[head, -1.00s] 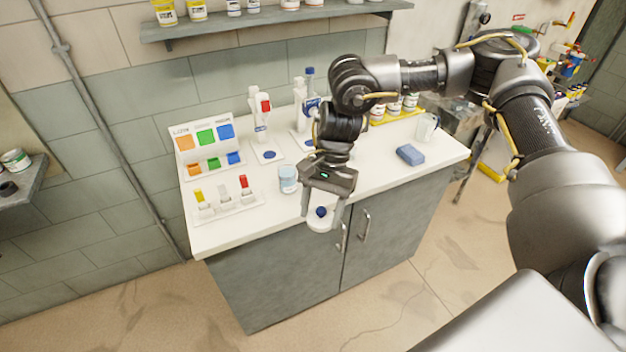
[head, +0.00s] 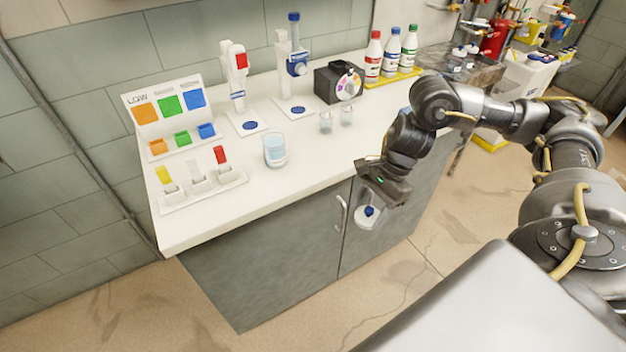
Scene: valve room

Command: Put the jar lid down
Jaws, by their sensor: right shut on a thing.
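The jar lid (head: 366,219) is a white disc with a dark blue knob. My right gripper (head: 371,207) is shut on it and holds it in the air, knob up. In the picture it lies over the cabinet's front, below the counter's front edge. A clear container with pale blue contents (head: 275,152) stands upright on the white counter (head: 300,190), left of the gripper and apart from it. My left gripper is out of view.
Two small glasses (head: 327,122) (head: 346,115) stand behind the clear container. Further left are a colour-block stand (head: 160,112) and a tray of coloured switches (head: 203,192). Dispensers, a black box (head: 326,84) and bottles line the back. The counter's front middle is clear.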

